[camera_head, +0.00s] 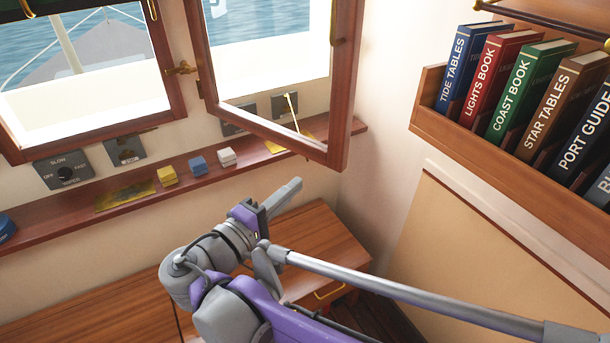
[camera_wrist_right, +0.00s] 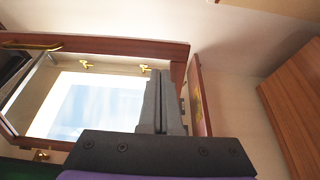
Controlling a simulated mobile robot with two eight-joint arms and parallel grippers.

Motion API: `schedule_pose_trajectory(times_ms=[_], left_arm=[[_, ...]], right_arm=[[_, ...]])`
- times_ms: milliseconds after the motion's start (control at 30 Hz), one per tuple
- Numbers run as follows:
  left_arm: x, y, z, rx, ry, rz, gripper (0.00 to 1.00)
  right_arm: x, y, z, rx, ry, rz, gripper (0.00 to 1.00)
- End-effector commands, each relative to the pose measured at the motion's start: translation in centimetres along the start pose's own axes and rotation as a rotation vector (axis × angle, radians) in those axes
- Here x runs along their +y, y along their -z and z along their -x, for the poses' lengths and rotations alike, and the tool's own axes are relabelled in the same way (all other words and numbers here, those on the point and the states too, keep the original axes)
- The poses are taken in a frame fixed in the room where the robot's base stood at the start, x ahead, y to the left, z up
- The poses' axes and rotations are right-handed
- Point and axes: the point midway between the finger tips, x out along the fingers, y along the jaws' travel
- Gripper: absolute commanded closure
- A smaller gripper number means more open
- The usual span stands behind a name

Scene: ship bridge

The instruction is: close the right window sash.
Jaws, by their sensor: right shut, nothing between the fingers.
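The right window sash (camera_head: 270,130) is a reddish-brown wooden frame with a brass handle (camera_head: 334,22) on its right upright. My left gripper is not in view.
A narrow wall shelf (camera_head: 50,212) under the windows holds yellow, blue and white blocks. A rack of books (camera_head: 520,95) hangs on the right wall. A wooden desk (camera_head: 325,235) stands below my arm. The left window frame (camera_head: 90,140) is beside the sash.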

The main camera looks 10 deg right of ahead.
Motion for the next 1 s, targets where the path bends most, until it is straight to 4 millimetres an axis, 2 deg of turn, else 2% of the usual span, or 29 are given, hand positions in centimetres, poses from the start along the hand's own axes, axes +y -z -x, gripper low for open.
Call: schedule_pose_trajectory(times_ms=[400,600,767,1000], left_arm=[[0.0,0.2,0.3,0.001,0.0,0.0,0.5],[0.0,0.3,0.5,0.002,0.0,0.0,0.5],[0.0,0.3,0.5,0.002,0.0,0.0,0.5],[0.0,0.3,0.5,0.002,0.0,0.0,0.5]], right_arm=[[0.0,-0.2,-8.7,-0.006,0.003,0.002,1.0],[-0.1,-0.2,-11.8,-0.003,0.003,0.001,1.0],[-0.1,-0.1,-12.9,-0.002,0.004,0.002,1.0],[-0.1,-0.1,-13.1,0.0,0.004,0.002,1.0]])
